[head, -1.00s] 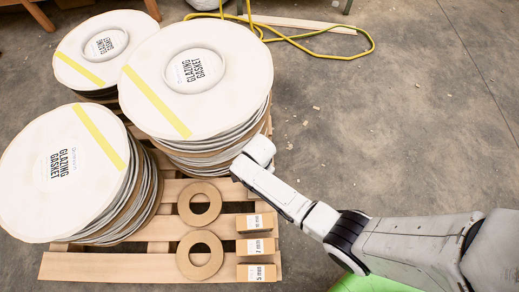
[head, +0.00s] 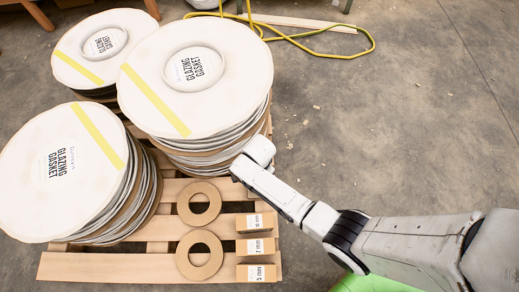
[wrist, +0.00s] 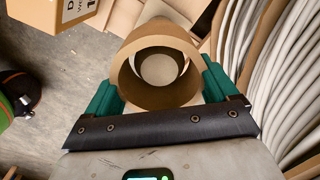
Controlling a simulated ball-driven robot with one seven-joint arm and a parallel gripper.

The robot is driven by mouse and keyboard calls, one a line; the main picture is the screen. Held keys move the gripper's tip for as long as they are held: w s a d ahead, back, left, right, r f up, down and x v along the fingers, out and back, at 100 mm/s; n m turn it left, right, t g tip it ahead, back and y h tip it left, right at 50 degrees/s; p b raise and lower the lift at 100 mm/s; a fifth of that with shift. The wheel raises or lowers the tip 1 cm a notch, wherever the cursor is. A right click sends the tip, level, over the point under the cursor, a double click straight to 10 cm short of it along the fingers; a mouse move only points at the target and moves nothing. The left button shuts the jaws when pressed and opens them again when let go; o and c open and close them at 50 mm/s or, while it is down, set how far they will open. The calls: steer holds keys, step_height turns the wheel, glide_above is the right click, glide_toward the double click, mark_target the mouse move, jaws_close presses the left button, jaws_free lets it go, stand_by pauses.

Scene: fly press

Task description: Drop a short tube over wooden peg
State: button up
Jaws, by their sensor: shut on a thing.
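A short brown cardboard tube (wrist: 139,90) is held between the green fingers of my gripper (wrist: 161,83) in the wrist view. I look into its open end. A pale round shape (wrist: 159,70) shows through the bore. I cannot tell whether it is the top of the wooden peg or something farther below. No wooden peg can be made out for certain in either view. In the head view my arm reaches in from the lower right, and its white end is beside the large gasket stack. My gripper and the tube are hidden there.
Large white gasket stacks (head: 236,72) and (head: 25,205) stand on a wooden pallet (head: 110,266). Cardboard rings (head: 183,262) and several small labelled boxes (head: 255,247) lie at its front right. A yellow cable (head: 350,56) crosses the floor. Pale coils (wrist: 300,95) are close right of my gripper.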

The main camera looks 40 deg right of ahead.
steer(key=shift+f, duration=0.25)
stand_by(0.6)
steer(key=o, duration=0.8)
steer(key=shift+r+p, duration=3.9)
steer(key=shift+r, duration=0.15)
